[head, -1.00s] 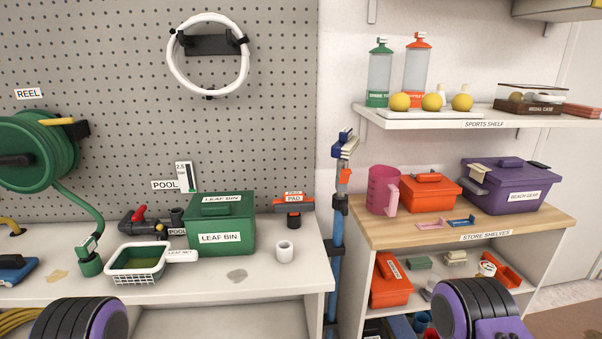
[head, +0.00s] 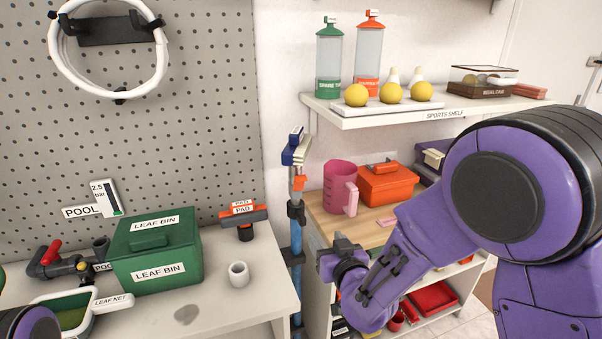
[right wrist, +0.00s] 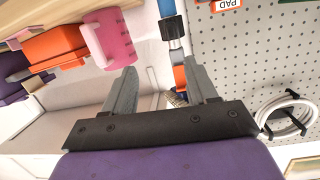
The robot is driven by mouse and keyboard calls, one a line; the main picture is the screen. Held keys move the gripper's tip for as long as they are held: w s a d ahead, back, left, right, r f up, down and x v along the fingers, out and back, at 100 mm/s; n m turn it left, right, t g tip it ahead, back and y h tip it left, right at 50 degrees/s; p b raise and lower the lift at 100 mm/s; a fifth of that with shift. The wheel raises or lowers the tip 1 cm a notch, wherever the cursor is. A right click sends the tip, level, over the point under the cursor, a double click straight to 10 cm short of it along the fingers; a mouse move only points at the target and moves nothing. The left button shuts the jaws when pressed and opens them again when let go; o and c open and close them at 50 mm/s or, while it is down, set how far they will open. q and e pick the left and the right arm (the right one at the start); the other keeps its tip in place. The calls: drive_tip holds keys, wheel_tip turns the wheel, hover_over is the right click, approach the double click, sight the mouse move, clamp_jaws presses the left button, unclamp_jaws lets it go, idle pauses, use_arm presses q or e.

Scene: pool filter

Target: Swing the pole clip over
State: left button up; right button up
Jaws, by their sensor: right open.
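A blue pole (head: 296,240) stands upright in the gap between the bench and the store shelves. Dark clips (head: 296,211) sit on it, with a small orange piece (head: 299,183) above and a blue and white head on top. I cannot tell which part is the swinging clip. My right gripper (head: 335,256) is open and empty, to the right of the pole and apart from it. In the right wrist view the pole (right wrist: 165,8), a dark clip (right wrist: 172,28) and the orange piece (right wrist: 180,76) show beyond my open fingers (right wrist: 161,85). My left gripper is out of view.
The store shelves (head: 318,222) hold a pink jug (head: 340,187) and an orange box (head: 388,183) close to my right arm. The bench (head: 225,310) carries a green leaf bin (head: 155,250) and a white cup (head: 239,274). The sports shelf (head: 400,113) hangs above.

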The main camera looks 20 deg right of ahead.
drive_tip(key=n+t, duration=0.2)
approach(300, 175)
drive_tip(key=shift+y, duration=0.4)
drive_tip(key=w, duration=0.2)
drive_tip(key=w+p, duration=0.1)
drive_tip(key=w, duration=0.2)
drive_tip(key=w+p, duration=0.1)
drive_tip(key=w, duration=0.1)
drive_tip(key=shift+w+d+f, duration=0.1)
drive_tip(key=shift+w+f, duration=0.05)
drive_tip(key=shift+f, duration=0.2)
drive_tip(key=c, duration=1.1)
drive_tip(key=shift+o, duration=0.2)
drive_tip(key=shift+r+p, duration=0.25)
drive_tip(key=shift+p, duration=0.25)
drive_tip(key=w+r+g+p, duration=0.1)
drive_tip(key=g+p, duration=0.1)
drive_tip(key=p, duration=0.6)
drive_tip(key=shift+w+r+g, duration=0.15)
drive_tip(key=shift+w+g, duration=0.05)
drive_tip(key=shift+g, duration=0.2)
drive_tip(key=shift+w+p, duration=0.1)
drive_tip(key=shift+p, duration=0.3)
drive_tip(key=shift+f, duration=0.3)
